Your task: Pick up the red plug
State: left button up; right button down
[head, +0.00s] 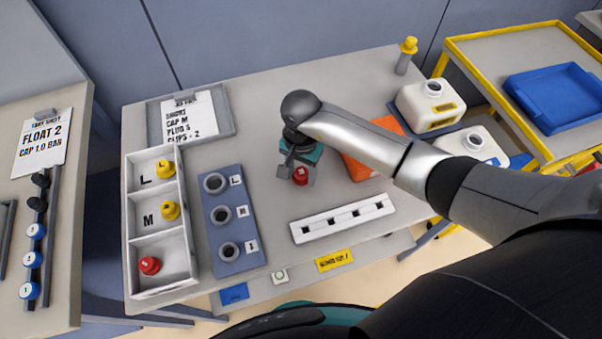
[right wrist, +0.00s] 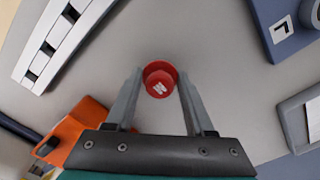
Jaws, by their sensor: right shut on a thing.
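A red plug (head: 300,177) is at the middle of the table, between the fingers of my right gripper (head: 298,173). In the right wrist view the red plug (right wrist: 160,80) shows its round top with a pale letter, and the fingertips (right wrist: 160,85) press on it from both sides. I cannot tell whether it touches the table or is just above it. A second red plug (head: 149,265) lies in the lowest compartment of the white tray (head: 131,215) on the left. My left gripper is not in view.
A blue-grey block with several ringed holes (head: 216,208) stands left of my gripper. A white slotted rail (head: 320,226) lies in front. An orange object (head: 362,166) is close to the right, partly behind my arm. White canisters (head: 430,100) stand further right.

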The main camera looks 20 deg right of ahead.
aim_at(301, 172)
notch_tip(301, 172, up, 18)
jog(key=shift+r, duration=0.2)
